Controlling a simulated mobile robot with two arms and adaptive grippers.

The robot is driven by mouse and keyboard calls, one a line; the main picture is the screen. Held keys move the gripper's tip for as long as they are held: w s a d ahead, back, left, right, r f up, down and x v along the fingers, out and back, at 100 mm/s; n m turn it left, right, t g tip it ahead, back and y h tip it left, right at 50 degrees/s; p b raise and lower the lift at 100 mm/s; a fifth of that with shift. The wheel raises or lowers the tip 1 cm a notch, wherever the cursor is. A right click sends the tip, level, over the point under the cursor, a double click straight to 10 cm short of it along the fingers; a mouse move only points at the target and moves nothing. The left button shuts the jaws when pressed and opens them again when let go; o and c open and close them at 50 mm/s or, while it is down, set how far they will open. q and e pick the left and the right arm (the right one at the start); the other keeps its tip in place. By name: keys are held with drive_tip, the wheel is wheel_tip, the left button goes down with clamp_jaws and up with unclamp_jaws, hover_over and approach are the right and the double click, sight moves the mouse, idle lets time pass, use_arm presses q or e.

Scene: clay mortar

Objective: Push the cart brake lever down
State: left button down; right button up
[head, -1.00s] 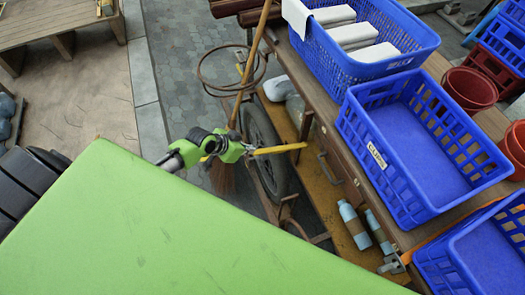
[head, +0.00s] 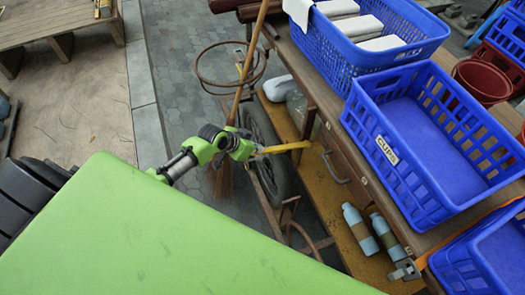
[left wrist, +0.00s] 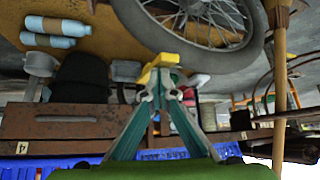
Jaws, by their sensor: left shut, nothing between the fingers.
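The yellow brake lever (head: 286,148) sticks out beside the cart's spoked wheel, roughly level in the head view. My left gripper (head: 251,153) is at the lever's left end, its fingers largely hidden in that view. In the left wrist view, the lever (left wrist: 165,64) lies right at the tips of my left gripper (left wrist: 160,88). The fingers are shut with nothing between them. The tips look touching or very close to the lever; I cannot tell which. My right gripper is not in view.
The cart's wheel (head: 265,155) and a metal ring (head: 230,65) stand by a broom (head: 236,105). A blue crate labelled CUPS (head: 440,205) sits on the wooden cart top. Blue bottles (head: 360,229) lie on the lower shelf. My green body panel fills the lower left.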

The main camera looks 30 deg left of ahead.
sight(254, 155)
use_arm(q)
wheel_tip(254, 155, down, 5)
drive_tip(key=b, duration=0.3)
drive_tip(key=shift+r, duration=0.3)
drive_tip(key=shift+s+a+r, duration=0.1)
drive_tip(key=shift+s+r, duration=0.05)
drive_tip(key=shift+s+a+r+p, duration=0.2)
drive_tip(key=shift+s+a+p, duration=0.05)
drive_tip(key=shift+s+p, duration=0.4)
drive_tip(key=shift+s+a+r+p, duration=0.2)
drive_tip(key=shift+s+p, duration=0.3)
drive_tip(key=shift+s, duration=0.1)
